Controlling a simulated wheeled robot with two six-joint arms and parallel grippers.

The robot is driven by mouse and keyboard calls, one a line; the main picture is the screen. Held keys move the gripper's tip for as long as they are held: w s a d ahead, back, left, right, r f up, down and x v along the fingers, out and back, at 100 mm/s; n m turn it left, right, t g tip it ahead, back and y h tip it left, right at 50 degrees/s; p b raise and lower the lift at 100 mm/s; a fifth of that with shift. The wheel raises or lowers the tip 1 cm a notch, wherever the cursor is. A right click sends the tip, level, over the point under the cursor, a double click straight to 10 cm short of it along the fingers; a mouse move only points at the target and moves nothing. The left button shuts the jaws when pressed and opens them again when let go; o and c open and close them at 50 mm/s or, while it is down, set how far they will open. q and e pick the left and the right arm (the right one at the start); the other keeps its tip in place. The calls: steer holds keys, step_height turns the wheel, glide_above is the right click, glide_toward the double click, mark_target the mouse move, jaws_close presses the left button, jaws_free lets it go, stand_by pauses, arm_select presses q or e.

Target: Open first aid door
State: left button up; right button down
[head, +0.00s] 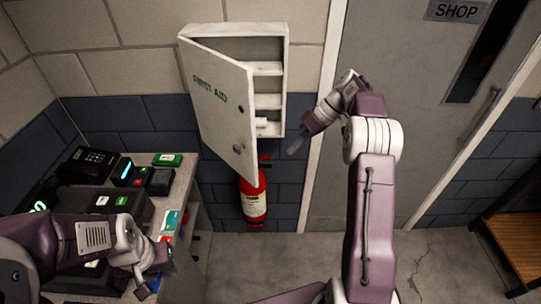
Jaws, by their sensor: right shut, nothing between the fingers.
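The white first aid cabinet (283,38) is on the wall at the upper centre. Its door (222,108), with green "FIRST AID" lettering, stands partly open, swung out to the left, and the inner shelves show. My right gripper (291,148) is just right of the cabinet's lower part, apart from the door, shut and empty. My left gripper (146,287) is low at the left by the counter, away from the cabinet; its fingers are too small and dark to judge.
A red fire extinguisher (253,200) is on the wall below the cabinet. The counter (178,188) at left bears several dark devices and small boxes. A grey shop door (410,80) is behind my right arm. A wooden bench (520,240) stands at far right.

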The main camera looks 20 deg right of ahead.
steer(key=a+f+p, duration=0.4)
steer(key=a+f, duration=0.3)
steer(key=a, duration=0.2)
steer(key=shift+a, duration=0.3)
steer(key=shift+f, duration=0.15)
